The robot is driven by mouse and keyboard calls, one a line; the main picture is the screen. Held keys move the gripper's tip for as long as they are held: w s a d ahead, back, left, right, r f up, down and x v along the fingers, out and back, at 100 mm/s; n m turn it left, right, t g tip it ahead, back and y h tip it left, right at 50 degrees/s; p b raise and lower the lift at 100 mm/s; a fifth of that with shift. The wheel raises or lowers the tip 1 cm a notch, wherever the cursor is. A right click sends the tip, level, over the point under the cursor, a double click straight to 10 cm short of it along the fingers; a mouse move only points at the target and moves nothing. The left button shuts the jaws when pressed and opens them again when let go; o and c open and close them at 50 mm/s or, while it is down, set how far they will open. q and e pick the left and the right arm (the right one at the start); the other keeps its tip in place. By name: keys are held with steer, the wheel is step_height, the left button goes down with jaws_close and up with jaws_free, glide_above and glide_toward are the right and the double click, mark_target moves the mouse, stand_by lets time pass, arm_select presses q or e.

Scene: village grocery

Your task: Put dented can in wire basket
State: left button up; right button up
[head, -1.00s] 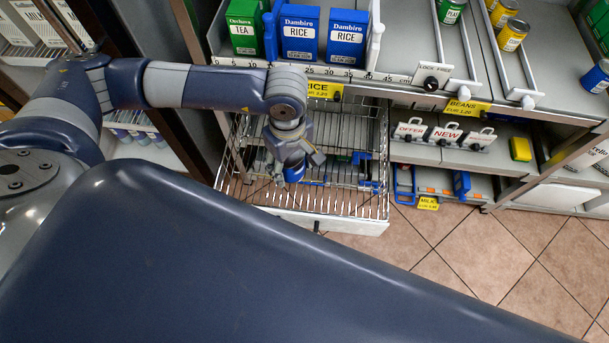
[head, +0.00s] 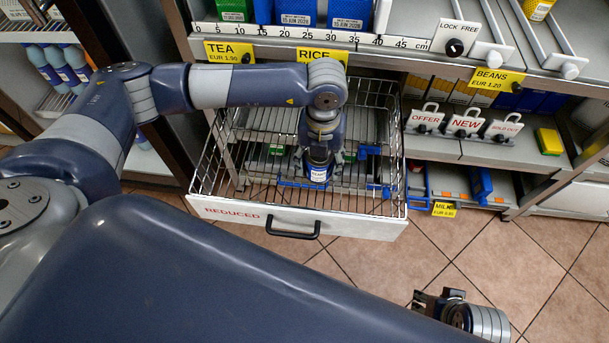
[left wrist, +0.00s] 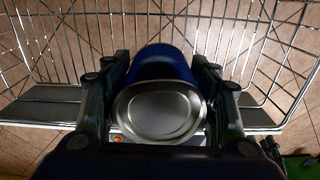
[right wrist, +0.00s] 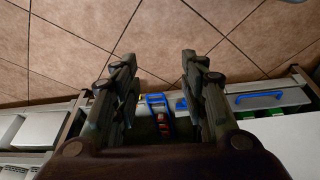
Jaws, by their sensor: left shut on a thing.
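The wire basket (head: 225,190) is a pulled-out wire drawer with a white front marked REDUCED, below the shelf. My left gripper (head: 320,160) is over the basket's middle, pointing down, shut on a blue can (head: 319,174) with a white label. In the left wrist view the can (left wrist: 158,110) shows its bare metal end between the two fingers, with basket wires around it. No dent can be made out. Whether the can touches the basket floor I cannot tell. My right gripper (head: 437,303) is low at the right, over the floor; in the right wrist view its fingers (right wrist: 155,75) are apart and empty.
A shelf edge with TEA, RICE and BEANS tags (head: 497,79) runs just behind and above the basket. Small OFFER, NEW and SOLD OUT signs (head: 466,123) stand on the shelf at right. A black handle (head: 293,226) sticks out from the basket front. The tiled floor (head: 480,240) is clear.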

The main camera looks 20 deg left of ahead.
mark_target(320, 192)
arm_select(q)
steer(key=n, duration=0.1)
steer(key=f+n+b, duration=0.1)
steer(key=w+f+n, duration=0.1)
steer(key=shift+d, duration=0.25)
steer(key=shift+f, duration=0.25)
step_height(320, 192, down, 4)
steer(key=shift+r+b, duration=0.1)
steer(key=shift+b, duration=0.55)
steer(key=shift+f+b, duration=0.55)
steer(key=shift+f, duration=2.2)
arm_select(e)
steer(key=shift+s+v, duration=0.15)
steer(key=shift+v, duration=0.6)
steer(key=shift+s+v, duration=0.15)
steer(key=shift+v, duration=0.6)
steer(key=shift+f, duration=0.15)
arm_select(q)
steer(key=o, duration=1.3)
steer(key=shift+f, duration=0.1)
steer(key=shift+o, duration=0.2)
arm_select(e)
steer(key=shift+w+t, duration=0.15)
steer(key=shift+t, duration=0.15)
